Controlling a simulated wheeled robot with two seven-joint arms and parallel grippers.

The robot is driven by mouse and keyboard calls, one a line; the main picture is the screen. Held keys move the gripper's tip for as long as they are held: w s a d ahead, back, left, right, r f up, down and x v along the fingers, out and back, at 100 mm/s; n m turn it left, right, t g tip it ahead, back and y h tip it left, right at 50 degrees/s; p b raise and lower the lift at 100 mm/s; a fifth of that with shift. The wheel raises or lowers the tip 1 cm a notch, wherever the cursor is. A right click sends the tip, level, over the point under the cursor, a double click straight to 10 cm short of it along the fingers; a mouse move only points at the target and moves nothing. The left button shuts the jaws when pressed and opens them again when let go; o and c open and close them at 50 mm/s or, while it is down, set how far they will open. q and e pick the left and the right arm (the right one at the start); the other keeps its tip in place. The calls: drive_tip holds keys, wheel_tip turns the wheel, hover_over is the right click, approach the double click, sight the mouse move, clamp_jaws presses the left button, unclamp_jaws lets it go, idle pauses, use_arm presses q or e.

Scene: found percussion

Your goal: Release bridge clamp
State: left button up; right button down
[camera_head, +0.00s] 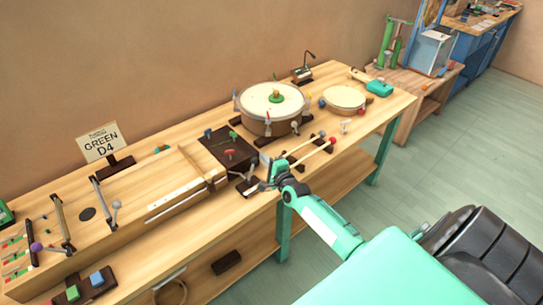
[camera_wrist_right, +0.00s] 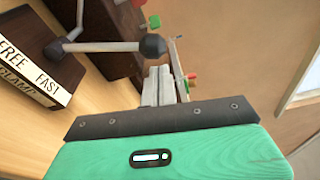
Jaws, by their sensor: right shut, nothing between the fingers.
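The bridge clamp is a dark wooden block (camera_wrist_right: 35,60) with a white label reading "FREE", "FAST" and "CLAMP" in the right wrist view. A grey lever (camera_wrist_right: 100,47) runs from its pivot to a dark round knob (camera_wrist_right: 152,45). The clamp label (camera_head: 252,189) also shows at the bench's front edge in the head view. My right gripper (camera_head: 264,184) is beside the clamp; its grey fingers (camera_wrist_right: 158,86) are together and empty, close to the knob. I cannot tell whether they touch it. My left gripper is not in view.
A dark box (camera_head: 225,145) with coloured pegs stands behind the clamp. A large drum (camera_head: 250,103) and small drum (camera_head: 345,97) sit farther right, with mallets (camera_head: 305,148) nearby. A long wooden instrument (camera_head: 150,200) and a "GREEN D4" sign (camera_head: 101,143) are at left.

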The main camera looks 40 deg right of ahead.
sight(253, 159)
drive_tip(key=shift+s+a, duration=0.15)
drive_tip(key=shift+a, duration=0.45)
drive_tip(key=shift+r, duration=0.1)
drive_tip(key=shift+a+r+n+p, duration=0.1)
drive_tip(key=shift+a+n+p, duration=0.15)
drive_tip(key=shift+n+p, duration=0.05)
drive_tip(key=shift+a+r, duration=0.1)
drive_tip(key=shift+a, duration=0.05)
drive_tip(key=a+n, duration=0.1)
drive_tip(key=a+r+n, duration=0.1)
drive_tip(key=n, duration=0.1)
drive_tip(key=shift+s+a+p, duration=0.15)
drive_tip(key=shift+a+p, duration=0.05)
drive_tip(key=shift+p, duration=0.15)
drive_tip(key=shift+s+a+n+t+y, duration=0.15)
drive_tip(key=shift+a+n+t, duration=0.15)
drive_tip(key=shift+a+n, duration=0.85)
drive_tip(key=shift+a+n+t+y, duration=0.15)
drive_tip(key=shift+a+n+t, duration=0.15)
drive_tip(key=shift+a+n, duration=0.85)
